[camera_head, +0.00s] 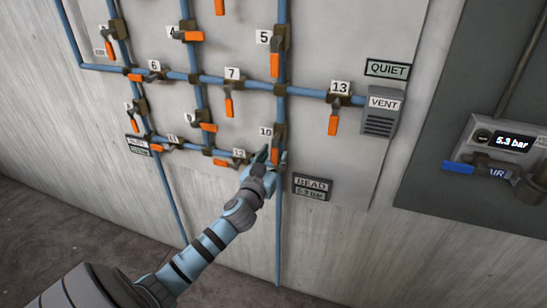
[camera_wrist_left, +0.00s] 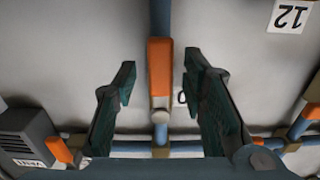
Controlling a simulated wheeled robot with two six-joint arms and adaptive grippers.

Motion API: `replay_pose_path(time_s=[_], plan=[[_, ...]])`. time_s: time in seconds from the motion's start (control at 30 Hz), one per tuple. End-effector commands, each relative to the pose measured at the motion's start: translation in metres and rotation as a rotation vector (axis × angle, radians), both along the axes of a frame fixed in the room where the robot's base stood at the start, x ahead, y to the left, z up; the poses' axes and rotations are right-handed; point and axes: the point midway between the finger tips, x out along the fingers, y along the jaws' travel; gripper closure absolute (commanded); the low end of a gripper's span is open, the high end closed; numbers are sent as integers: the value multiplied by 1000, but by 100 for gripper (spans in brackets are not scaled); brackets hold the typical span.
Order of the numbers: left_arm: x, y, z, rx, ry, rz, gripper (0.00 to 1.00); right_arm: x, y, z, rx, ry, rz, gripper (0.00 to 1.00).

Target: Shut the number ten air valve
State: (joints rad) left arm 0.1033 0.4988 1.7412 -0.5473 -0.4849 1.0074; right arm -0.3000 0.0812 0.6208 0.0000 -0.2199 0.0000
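The number 10 plate (camera_head: 266,131) is on the wall panel in the head view, beside a valve on the right-hand vertical blue pipe. That valve's orange handle (camera_head: 277,143) points down along the pipe, partly hidden by my left gripper (camera_head: 269,156). In the left wrist view, an orange handle (camera_wrist_left: 160,67) lies in line with a blue pipe, between the two spread dark fingers of my left gripper (camera_wrist_left: 159,75). Gaps show on both sides of the handle, so the fingers look open and not touching it. My right gripper is not in view.
The number 12 valve plate (camera_wrist_left: 291,17) is close by. The number 13 valve handle (camera_head: 333,123) and VENT box (camera_head: 380,112) are farther right. A 5.3 bar unit (camera_head: 510,140) is at far right.

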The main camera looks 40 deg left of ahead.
Motion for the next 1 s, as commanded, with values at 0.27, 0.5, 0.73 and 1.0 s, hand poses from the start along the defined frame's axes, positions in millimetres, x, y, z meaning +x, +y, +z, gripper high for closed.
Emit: replay_pose_path(time_s=[0.27, 0.5, 0.73, 1.0], plan=[[1, 0, -1, 0, 1, 0, 68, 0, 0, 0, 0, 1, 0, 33], [1, 0, -1, 0, 1, 0, 100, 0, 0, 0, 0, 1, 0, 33], [1, 0, -1, 0, 1, -1, 100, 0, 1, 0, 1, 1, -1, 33], [10, -13, 0, -42, -14, -20, 100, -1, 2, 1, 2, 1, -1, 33]])
